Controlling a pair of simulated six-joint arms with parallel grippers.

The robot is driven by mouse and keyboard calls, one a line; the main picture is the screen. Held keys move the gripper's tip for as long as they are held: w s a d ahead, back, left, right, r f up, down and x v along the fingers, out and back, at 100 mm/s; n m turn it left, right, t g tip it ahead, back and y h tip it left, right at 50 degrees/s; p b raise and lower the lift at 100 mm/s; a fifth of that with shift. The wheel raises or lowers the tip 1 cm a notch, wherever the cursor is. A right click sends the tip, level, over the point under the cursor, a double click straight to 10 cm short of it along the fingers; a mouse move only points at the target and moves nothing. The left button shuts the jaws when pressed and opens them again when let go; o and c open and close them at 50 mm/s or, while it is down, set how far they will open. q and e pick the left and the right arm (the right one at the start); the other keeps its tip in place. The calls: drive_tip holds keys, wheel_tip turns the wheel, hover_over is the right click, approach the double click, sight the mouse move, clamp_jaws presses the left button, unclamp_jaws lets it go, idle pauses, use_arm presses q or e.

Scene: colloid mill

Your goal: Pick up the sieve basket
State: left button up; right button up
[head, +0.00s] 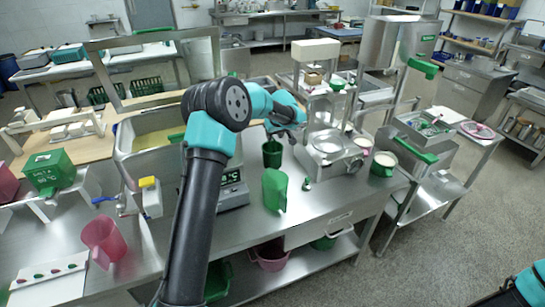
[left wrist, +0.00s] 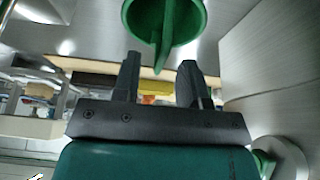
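A dark green round vessel (head: 272,154) stands upright on the steel table, just below my left gripper (head: 289,128). It may be the sieve basket; no mesh can be made out. In the left wrist view a green round thing (left wrist: 185,18) with a flat handle shows at the top, probably the same vessel. Its handle points toward the gap between the two fingers of my left gripper (left wrist: 158,72). The fingers are apart, with space on both sides of the handle. In the head view the wrist largely hides the fingers. Only my right arm's edge shows at bottom right.
A scale (head: 233,190) is to the left, partly behind my arm. A steel machine (head: 330,150) stands to the right, with a green-handled pot (head: 384,164) beside it. A basin (head: 150,140) lies to the left.

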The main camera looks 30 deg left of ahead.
use_arm(q)
drive_tip(key=x, duration=0.4)
drive_tip(key=shift+w+a+f, duration=0.15)
drive_tip(key=shift+a, duration=0.25)
drive_tip(key=shift+c, duration=0.3)
clamp_jaws()
